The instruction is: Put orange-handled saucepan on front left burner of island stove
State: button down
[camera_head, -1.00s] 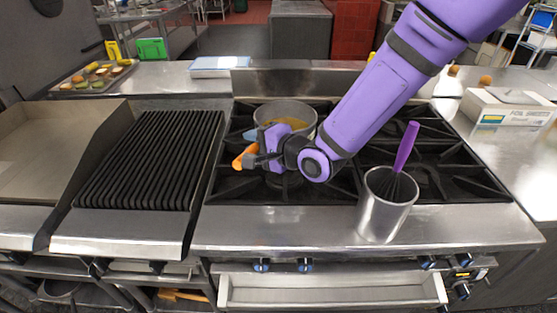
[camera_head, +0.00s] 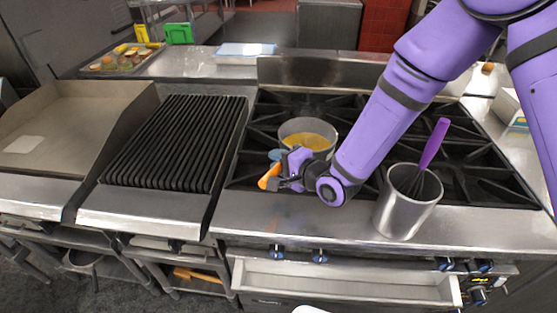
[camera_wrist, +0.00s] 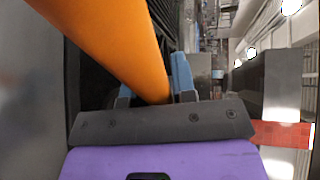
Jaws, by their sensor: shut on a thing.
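The saucepan (camera_head: 296,128) is a grey metal pan with yellow-orange contents, at the left part of the island stove (camera_head: 240,215). Its orange handle (camera_head: 268,178) points toward the stove's front left. My gripper (camera_head: 284,171) is shut on this handle. In the wrist view the orange handle (camera_wrist: 115,40) passes between the blue-grey fingers of my gripper (camera_wrist: 153,88). The pan is over the left burner grates (camera_head: 245,173); I cannot tell whether its base touches them. My gripper and arm hide part of the pan's front and the grates beneath.
A metal canister (camera_head: 405,205) with a purple-handled whisk (camera_head: 433,143) stands at the stove's front right. A ribbed grill (camera_head: 175,145) and flat griddle (camera_head: 75,125) lie to the left. A tray of food (camera_head: 120,62) sits behind. The right rear grates look clear.

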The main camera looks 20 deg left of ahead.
jog(key=c, duration=0.9)
grip_release()
jog(key=shift+c, duration=0.2)
jog(key=shift+d+r, duration=0.1)
jog(key=shift+d, duration=0.05)
jog(key=v, duration=1.1)
jog(key=shift+s+d, duration=0.2)
jog(key=shift+d, duration=0.15)
